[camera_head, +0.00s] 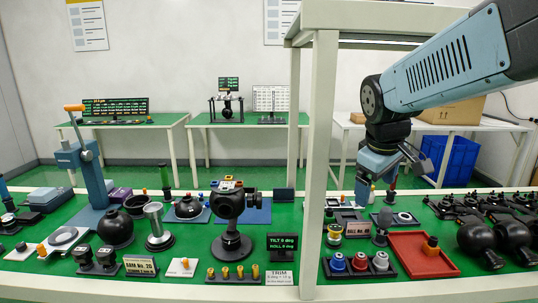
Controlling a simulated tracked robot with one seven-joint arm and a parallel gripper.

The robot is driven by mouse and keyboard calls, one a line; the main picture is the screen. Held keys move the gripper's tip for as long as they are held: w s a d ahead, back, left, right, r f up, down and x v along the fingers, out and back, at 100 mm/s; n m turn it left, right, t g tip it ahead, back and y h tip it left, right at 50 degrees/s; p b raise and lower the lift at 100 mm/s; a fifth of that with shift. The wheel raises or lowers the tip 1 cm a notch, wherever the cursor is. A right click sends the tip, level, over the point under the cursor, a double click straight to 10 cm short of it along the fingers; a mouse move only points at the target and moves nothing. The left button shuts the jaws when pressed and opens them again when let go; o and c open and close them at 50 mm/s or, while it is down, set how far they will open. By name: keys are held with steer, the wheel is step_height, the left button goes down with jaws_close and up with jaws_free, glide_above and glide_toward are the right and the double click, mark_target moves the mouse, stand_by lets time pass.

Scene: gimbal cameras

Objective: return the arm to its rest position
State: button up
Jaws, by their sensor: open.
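My arm (440,70) reaches in from the upper right in the head view, in front of the right part of the bench. My gripper (388,180) hangs from its end, with the fingers pointing down. It is open, and I see nothing held between the fingers. It is above the bench area behind the red tray (420,268), near small bottles and a grey rounded part. How far it stands from those things is hard to tell. The arm's base is out of view.
A white frame post (318,150) rises just left of my arm, with a shelf beam (390,16) above. The green bench (190,262) holds a gimbal camera (232,205), a blue lever press (88,170) and black domes. Red, blue and white-capped parts and black cameras crowd the right.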

steer(key=s+m+t+y, duration=0.1)
steer(key=s+m+t, duration=0.1)
steer(key=s+m, duration=0.4)
steer(key=s, duration=0.4)
steer(key=shift+s+d+r+m+y, duration=0.2)
steer(key=shift+s+r+m+y, duration=0.1)
steer(key=shift+m, duration=0.1)
